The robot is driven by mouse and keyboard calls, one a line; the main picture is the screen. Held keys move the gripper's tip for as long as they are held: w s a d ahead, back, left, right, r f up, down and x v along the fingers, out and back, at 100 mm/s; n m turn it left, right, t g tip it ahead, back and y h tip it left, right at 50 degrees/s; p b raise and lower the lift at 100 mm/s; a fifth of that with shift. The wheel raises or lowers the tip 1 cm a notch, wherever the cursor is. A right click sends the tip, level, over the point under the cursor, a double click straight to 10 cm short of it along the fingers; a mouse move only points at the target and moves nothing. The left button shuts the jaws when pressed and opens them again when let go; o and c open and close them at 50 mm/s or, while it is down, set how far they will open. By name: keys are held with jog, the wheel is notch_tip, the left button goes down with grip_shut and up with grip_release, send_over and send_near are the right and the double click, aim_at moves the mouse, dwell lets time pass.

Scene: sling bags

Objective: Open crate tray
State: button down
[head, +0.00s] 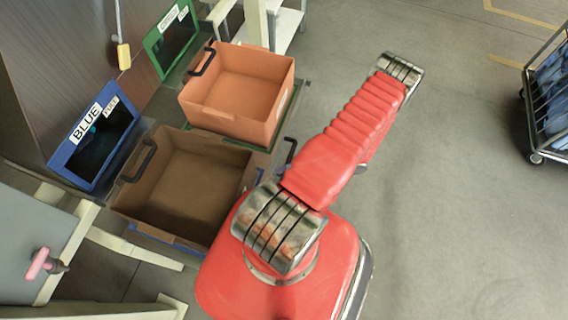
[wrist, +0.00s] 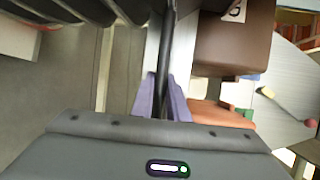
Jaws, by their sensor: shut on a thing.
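In the head view, a brown crate (head: 185,232) sits on a low tray with a blue edge (head: 165,241), in front of the BLUE sign. An orange crate (head: 222,117) stands behind it on a tray with a green edge (head: 287,112). A dark upright handle (head: 290,149) shows at the brown crate's right side, partly behind my red arm. In the wrist view, the purple fingers of my gripper (wrist: 162,100) are shut on a dark bar (wrist: 164,60), which looks like a tray handle. The gripper is hidden in the head view. Both crates look empty.
Signs stand by the crates: a blue-framed one (head: 95,138) and a green-framed one (head: 172,38). A grey table (head: 35,235) is at left. A wire cart (head: 552,100) with blue items is at far right. The floor right of my arm is clear.

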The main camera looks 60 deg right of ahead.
jog(key=shift+f, duration=0.2)
jog(key=c, duration=1.7)
grip_release()
jog(key=shift+r, duration=0.1)
jog(key=shift+d, duration=0.1)
jog(key=v, duration=1.3)
jog(key=shift+s+d+r, duration=0.1)
jog(key=shift+s+d, duration=0.05)
jog(key=shift+s, duration=0.2)
